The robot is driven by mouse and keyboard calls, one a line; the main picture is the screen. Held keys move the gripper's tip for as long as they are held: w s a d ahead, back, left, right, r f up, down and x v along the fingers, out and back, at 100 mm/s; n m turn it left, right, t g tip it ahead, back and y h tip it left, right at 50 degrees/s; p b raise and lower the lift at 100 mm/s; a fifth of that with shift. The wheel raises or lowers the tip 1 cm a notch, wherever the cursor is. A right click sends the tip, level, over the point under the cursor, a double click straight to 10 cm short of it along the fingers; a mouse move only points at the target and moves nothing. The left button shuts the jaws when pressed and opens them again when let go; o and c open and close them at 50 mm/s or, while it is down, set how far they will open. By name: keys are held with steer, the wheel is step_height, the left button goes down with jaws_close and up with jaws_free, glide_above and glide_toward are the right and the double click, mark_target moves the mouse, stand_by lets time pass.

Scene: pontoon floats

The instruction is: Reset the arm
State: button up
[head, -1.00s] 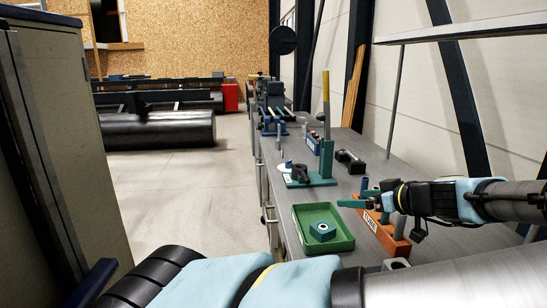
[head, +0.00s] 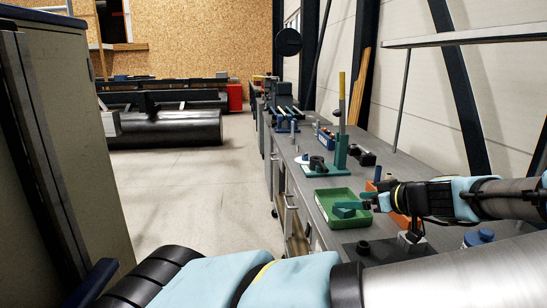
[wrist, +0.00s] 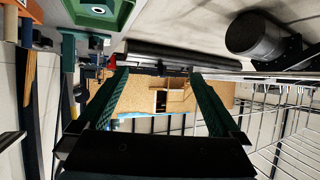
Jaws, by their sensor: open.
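My gripper (head: 348,202) shows in the head view at the end of my outstretched arm, low over the bench's near part. Its two teal fingers (wrist: 155,72) are spread apart in the wrist view, with nothing between them. In the head view the gripper overlaps a green tray (head: 318,196); I cannot tell if they touch. A dark green block (head: 343,213) lies in the tray, partly hidden by the fingers. The tray also shows at the top of the wrist view (wrist: 125,10).
The grey bench (head: 385,180) runs away along the right wall. It carries a green stand (head: 341,150), a dark dumbbell-shaped part (head: 362,156) and an orange holder (head: 401,221) partly behind my arm. A cabinet (head: 65,150) stands at left. The floor between is open.

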steer(key=s+a+f+m+g+b, duration=0.15)
steer(key=a+f+g+b, duration=0.25)
steer(key=a+f+g, duration=0.85)
steer(key=s+a+r+m+t+h+b, duration=0.1)
steer(key=s+a+m+t+h+b, duration=0.2)
steer(key=a, duration=1.1)
steer(key=shift+s+a+r+m+h+b, duration=0.2)
steer(key=shift+s+a+m+h+b, duration=0.1)
steer(key=shift+s+m+h+b, duration=1.4)
steer(key=shift+s+n+p, duration=0.3)
steer(key=shift+s+n, duration=0.05)
steer(key=shift+s, duration=0.05)
